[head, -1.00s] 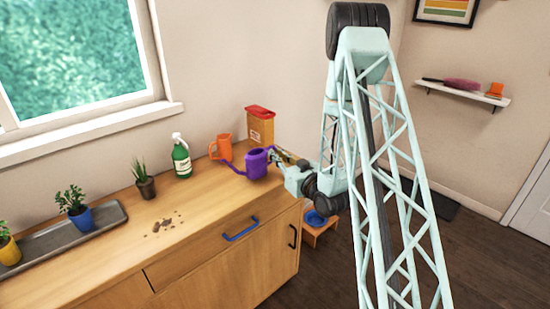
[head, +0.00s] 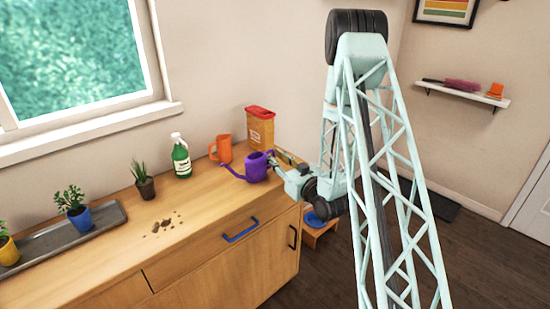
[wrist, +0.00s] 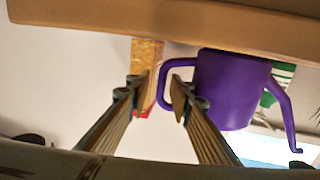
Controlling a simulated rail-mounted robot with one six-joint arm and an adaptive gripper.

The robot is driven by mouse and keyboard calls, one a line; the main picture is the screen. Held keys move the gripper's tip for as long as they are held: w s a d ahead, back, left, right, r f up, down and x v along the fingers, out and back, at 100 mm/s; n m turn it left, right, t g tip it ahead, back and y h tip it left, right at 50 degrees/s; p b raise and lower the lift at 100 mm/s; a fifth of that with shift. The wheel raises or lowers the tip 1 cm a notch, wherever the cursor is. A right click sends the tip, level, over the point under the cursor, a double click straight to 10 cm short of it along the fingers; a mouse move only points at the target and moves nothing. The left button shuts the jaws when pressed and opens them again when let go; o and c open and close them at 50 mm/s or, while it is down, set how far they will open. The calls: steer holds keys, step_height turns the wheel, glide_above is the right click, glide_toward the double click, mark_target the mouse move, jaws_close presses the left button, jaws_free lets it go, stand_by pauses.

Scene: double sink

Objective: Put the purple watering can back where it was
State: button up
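The purple watering can (head: 256,168) stands upright on the wooden counter near its right end, its spout pointing left. My gripper (head: 279,163) is just right of it, at the handle side. In the wrist view, which is upside down, the can (wrist: 228,88) shows its body, handle and spout. My gripper (wrist: 160,92) has its two fingers spread apart, with the outer part of the handle between them in the picture. One finger overlaps the handle's opening. I see no finger pressed on the handle.
An orange pitcher (head: 222,150) and a red-lidded box (head: 260,128) stand close behind the can. A green spray bottle (head: 181,160) and potted plants (head: 145,186) are to the left. Soil crumbs (head: 165,224) lie on the counter, with bare wood around them.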

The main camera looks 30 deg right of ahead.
steer(key=shift+r, duration=0.15)
steer(key=s+p, duration=0.1)
steer(key=s, duration=1.1)
steer(key=shift+d, duration=0.3)
steer(key=shift+w+r, duration=0.1)
stand_by(0.6)
